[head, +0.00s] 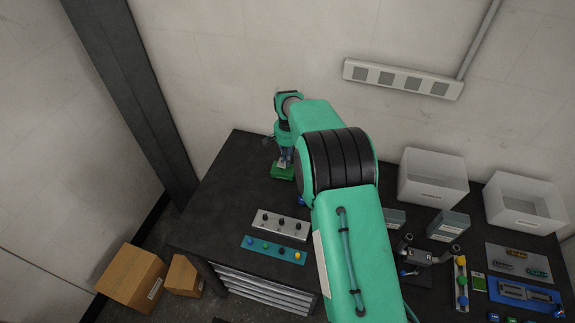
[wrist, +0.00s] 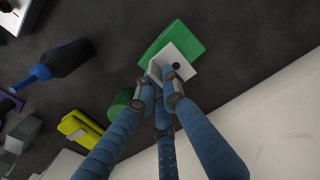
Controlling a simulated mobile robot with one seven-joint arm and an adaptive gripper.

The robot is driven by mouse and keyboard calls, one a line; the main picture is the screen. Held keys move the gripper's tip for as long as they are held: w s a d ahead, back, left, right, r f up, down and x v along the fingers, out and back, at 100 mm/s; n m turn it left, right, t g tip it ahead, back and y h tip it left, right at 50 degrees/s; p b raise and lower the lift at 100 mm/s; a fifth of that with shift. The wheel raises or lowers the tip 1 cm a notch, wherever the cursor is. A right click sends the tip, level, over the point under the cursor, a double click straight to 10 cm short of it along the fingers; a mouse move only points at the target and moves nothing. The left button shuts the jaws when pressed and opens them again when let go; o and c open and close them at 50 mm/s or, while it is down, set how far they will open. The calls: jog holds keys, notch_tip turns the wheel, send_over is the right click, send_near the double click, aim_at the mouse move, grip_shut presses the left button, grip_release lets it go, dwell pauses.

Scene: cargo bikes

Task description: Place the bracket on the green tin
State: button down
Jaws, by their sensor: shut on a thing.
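The green tin (head: 283,172) sits on the dark table near its back left edge, and it also shows in the wrist view (wrist: 158,43). My gripper (head: 285,157) points down right over the tin. In the wrist view my gripper (wrist: 160,83) has its blue fingers shut on the light grey bracket (wrist: 184,57). The bracket overlaps part of the tin's top in that view. I cannot tell whether it touches the tin or hangs just above it. In the head view the bracket is a small pale patch (head: 282,163) at the fingertips.
A white knob plate (head: 281,225) and a teal strip (head: 273,249) lie towards the table front.

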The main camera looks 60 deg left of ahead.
aim_at(287, 171)
jog(key=shift+f, duration=1.85)
jog(key=shift+f, duration=0.1)
jog(key=c, duration=1.8)
grip_release()
jog(key=shift+c, duration=0.2)
notch_tip(287, 171, up, 12)
